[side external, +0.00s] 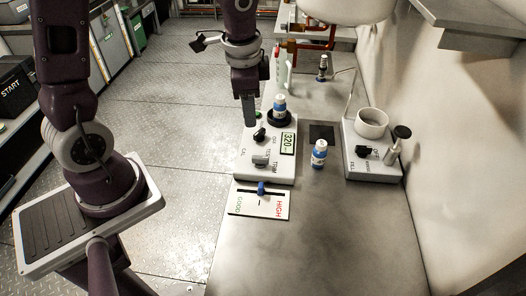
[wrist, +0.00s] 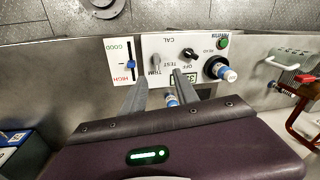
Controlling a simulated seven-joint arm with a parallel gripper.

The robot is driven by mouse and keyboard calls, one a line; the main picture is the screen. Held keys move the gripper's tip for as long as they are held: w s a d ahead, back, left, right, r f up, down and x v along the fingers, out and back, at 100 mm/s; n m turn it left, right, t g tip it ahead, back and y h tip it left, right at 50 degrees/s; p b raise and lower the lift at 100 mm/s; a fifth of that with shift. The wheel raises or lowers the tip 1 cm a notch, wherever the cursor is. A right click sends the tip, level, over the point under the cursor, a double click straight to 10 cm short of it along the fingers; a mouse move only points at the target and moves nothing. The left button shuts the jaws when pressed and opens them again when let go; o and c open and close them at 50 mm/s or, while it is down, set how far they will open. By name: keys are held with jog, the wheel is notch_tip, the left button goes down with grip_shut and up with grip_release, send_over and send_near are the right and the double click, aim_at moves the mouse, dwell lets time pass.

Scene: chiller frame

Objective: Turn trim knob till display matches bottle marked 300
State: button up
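The white instrument panel (side external: 283,172) has a display (side external: 288,143) that reads 320. The trim knob (side external: 261,160) is light grey, beside the TRIM label; in the wrist view the trim knob (wrist: 155,61) lies just beyond my fingertips. A blue and white bottle (side external: 279,104) stands in the panel's black round holder. A second similar bottle (side external: 319,152) stands on the bench right of the panel; the wrist view shows it partly (wrist: 171,100). I cannot read either label. My gripper (side external: 249,123) hangs above the panel's left edge, its fingers (wrist: 160,72) apart and empty.
A black selector knob (side external: 260,134) sits above the trim knob. A card with a blue slider (side external: 261,188) between GOOD and HIGH lies at the panel's near end. A second device with a white cup (side external: 371,124) stands right. The near bench (side external: 300,255) is clear.

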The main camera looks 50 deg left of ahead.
jog(key=m+g+h, duration=0.1)
jog(key=m, duration=0.1)
send_over(260, 157)
notch_tip(260, 157, down, 9)
jog(key=shift+r, duration=0.1)
notch_tip(260, 157, down, 7)
jog(key=shift+w+f, duration=0.1)
grip_shut()
